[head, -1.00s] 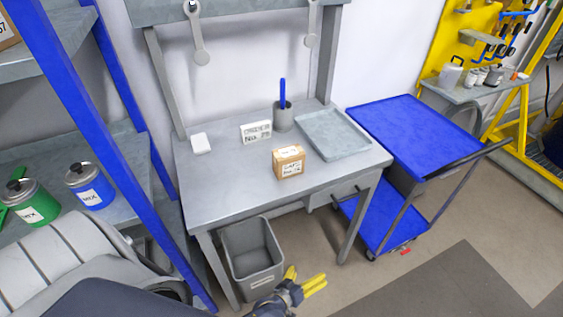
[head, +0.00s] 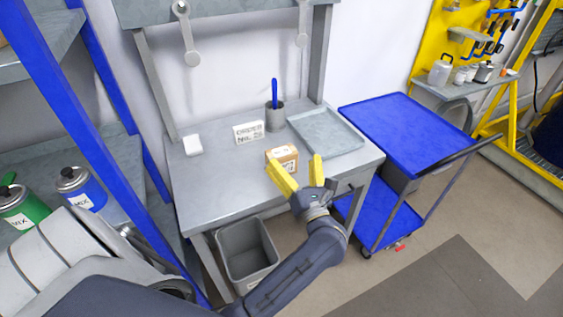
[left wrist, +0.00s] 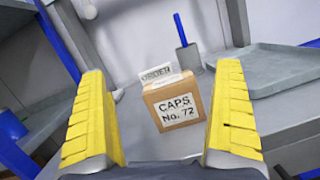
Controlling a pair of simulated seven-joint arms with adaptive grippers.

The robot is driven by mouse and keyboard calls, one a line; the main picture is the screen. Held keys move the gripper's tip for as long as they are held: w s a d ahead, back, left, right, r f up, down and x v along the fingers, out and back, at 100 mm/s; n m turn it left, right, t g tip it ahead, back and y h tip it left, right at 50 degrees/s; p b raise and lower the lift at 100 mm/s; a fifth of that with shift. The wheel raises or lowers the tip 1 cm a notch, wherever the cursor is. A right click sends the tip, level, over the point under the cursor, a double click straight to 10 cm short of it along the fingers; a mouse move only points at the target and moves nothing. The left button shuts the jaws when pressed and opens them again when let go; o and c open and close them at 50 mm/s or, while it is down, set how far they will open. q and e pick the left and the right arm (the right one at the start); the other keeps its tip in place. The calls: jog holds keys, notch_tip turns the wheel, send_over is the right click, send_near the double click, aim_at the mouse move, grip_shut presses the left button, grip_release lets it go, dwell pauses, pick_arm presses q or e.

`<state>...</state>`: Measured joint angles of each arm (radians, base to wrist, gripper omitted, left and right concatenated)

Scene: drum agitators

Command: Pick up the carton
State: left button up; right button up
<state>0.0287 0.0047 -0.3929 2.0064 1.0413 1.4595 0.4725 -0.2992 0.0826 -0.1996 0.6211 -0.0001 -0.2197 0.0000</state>
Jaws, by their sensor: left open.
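The carton (head: 283,155) is a small brown box with a white label. My left gripper (head: 299,172) has yellow fingers spread apart and is open and empty. In the head view it is in front of the carton and partly covers its lower part. In the left wrist view the carton stands beyond and between the two fingers (left wrist: 165,120), with gaps on both sides. My right gripper is not in view.
Behind the carton are a white sign (head: 249,132), a grey cup (head: 275,118) with a blue-handled tool, and a grey tray (head: 327,134). A white block (head: 192,145) lies at the left. A blue cart (head: 408,130) stands right; a grey bin (head: 247,255) is below.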

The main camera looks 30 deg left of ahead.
aim_at(285, 160)
pick_arm(q)
jog(key=f+n+g, duration=0.1)
jog(key=f+n, duration=0.1)
jog(key=f+n+g+h, duration=0.1)
jog(key=shift+w+a+g, duration=0.15)
jog(key=shift+a+g, duration=0.1)
jog(key=shift+g, duration=0.05)
jog(key=shift+w+a+f+n+g+h, duration=0.2)
jog(key=shift+f+n+g+h, duration=0.1)
jog(key=shift+n, duration=0.1)
jog(key=shift+x, duration=3.45)
jog(key=shift+f, duration=0.1)
jog(key=shift+c, duration=0.4)
jog(key=c, duration=1.2)
